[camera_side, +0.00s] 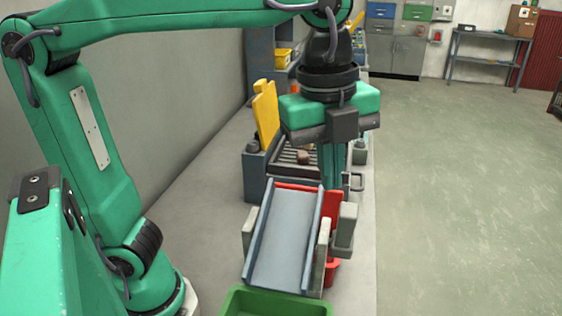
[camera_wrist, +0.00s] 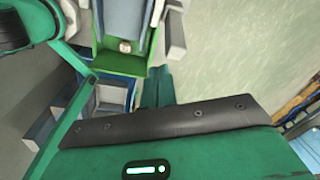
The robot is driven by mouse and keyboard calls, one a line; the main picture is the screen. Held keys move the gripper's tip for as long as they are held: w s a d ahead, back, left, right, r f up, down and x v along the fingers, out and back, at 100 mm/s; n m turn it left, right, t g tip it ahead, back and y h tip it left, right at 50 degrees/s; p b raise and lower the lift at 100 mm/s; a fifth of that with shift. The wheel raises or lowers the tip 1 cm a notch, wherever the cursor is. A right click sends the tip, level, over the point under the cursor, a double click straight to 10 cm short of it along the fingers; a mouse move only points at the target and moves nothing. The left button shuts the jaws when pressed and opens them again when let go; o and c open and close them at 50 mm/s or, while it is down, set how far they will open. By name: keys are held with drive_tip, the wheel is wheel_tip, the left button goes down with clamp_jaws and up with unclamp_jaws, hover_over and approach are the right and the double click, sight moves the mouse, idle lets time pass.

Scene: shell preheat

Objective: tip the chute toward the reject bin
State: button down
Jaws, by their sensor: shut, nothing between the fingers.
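The chute (camera_side: 285,235) is a grey-blue trough with raised sides, sloping down toward the camera in the side view. Its low end is above a green bin (camera_side: 275,302). A red part (camera_side: 332,205) shows beside and behind its upper end, and more red (camera_side: 331,272) shows low on the right; which of these is a bin I cannot tell. My gripper (camera_side: 333,186) points down at the chute's upper right, its fingers shut and empty. Contact is unclear. In the wrist view the chute (camera_wrist: 122,18) is at the top, near my shut fingers (camera_wrist: 158,76).
A small brown piece (camera_side: 304,157) lies on a dark slatted rack behind the chute. A yellow upright part (camera_side: 265,115) stands left of it. Grey blocks flank the chute. The wrist view shows a small pale piece (camera_wrist: 126,46) on green.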

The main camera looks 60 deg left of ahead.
sight(349, 217)
drive_tip(key=s+d+r+m+g, duration=0.1)
drive_tip(key=d+r+m, duration=0.1)
drive_tip(key=d+m, duration=0.3)
drive_tip(key=shift+s+d+m+y, duration=0.35)
drive_tip(key=shift+d+m+y, duration=0.05)
drive_tip(key=shift+d, duration=0.2)
drive_tip(key=shift+f, duration=0.15)
drive_tip(key=shift+w+a+f, duration=0.5)
drive_tip(key=shift+f, duration=0.9)
drive_tip(key=shift+w+a+f, duration=0.5)
drive_tip(key=shift+f, duration=0.85)
drive_tip(key=shift+w+a+f, duration=0.5)
drive_tip(key=shift+f, duration=0.9)
